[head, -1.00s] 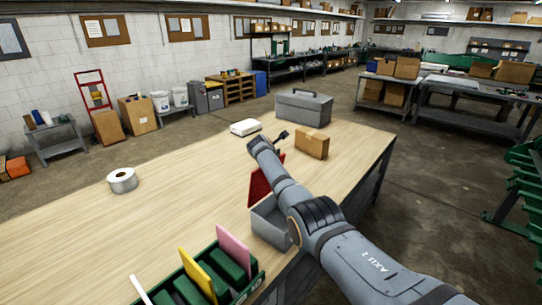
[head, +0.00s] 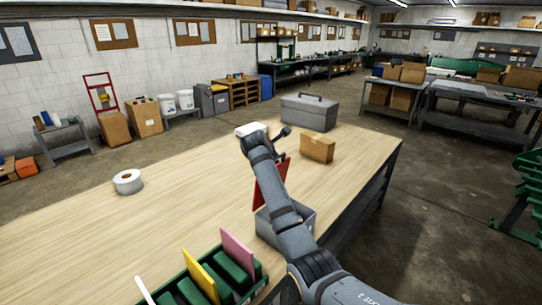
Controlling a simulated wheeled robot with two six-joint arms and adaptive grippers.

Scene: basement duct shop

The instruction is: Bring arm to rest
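My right arm (head: 287,215) reaches in from the lower right over the wooden workbench (head: 130,225). Its gripper (head: 281,143) is at the far end, above the bench between a white box (head: 250,129) and a brown carton (head: 317,148). The wrist hides much of the gripper, so its opening is unclear. A red panel (head: 267,188) stands tilted in a grey open bin (head: 302,221), partly behind the arm. My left gripper is not in view.
A green rack (head: 262,283) with pink and yellow panels is at the near edge. A tape roll (head: 128,182) lies at the left. A grey toolbox (head: 309,112) stands at the far end.

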